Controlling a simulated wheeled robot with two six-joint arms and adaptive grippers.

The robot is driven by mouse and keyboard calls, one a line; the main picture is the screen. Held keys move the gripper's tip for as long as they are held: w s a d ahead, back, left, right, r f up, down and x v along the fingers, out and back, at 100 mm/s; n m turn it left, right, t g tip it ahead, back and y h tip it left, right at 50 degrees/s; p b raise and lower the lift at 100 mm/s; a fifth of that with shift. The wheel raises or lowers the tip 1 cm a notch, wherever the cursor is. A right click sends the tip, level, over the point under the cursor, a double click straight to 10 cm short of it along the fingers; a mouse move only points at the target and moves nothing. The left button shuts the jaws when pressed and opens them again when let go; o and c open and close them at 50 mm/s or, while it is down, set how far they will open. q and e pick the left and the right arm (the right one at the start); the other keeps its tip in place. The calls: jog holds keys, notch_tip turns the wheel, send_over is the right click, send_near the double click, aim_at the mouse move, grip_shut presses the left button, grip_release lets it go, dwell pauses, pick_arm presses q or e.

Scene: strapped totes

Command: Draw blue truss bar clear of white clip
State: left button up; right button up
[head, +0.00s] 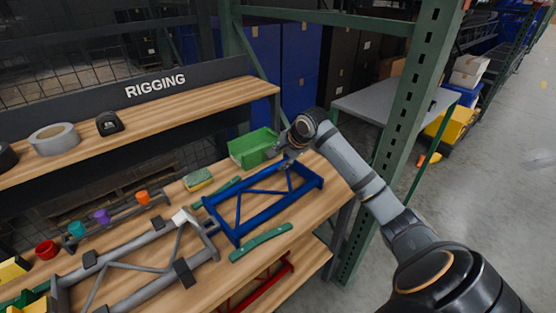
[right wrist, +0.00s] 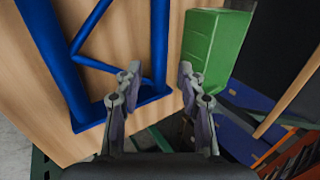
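The blue truss bar (head: 277,213) lies on the wooden bench, its left end beside the end of a grey truss (head: 140,290). The white clip (head: 185,216) sits at that grey end, close to the blue truss's left corner; whether they touch is unclear. My right gripper (head: 284,156) is over the far rail of the blue truss near its right end. In the right wrist view, the fingers (right wrist: 159,72) are open, with the blue rail (right wrist: 160,45) running between them in the picture; contact is not visible. My left gripper is not in view.
A green bin (head: 250,150) stands just behind my right gripper. A green strip (head: 261,243) lies in front of the blue truss, and a sponge (head: 198,180) behind it. A green rack post (head: 405,120) rises at the right. A raised shelf (head: 190,105) runs behind.

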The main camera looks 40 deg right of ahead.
aim_at(269, 170)
jog(key=x, duration=0.4)
jog(key=shift+w+f, duration=0.1)
jog(key=shift+f, duration=0.05)
jog(key=x, duration=0.6)
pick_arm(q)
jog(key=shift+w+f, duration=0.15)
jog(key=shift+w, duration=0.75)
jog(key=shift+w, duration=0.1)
pick_arm(e)
grip_shut()
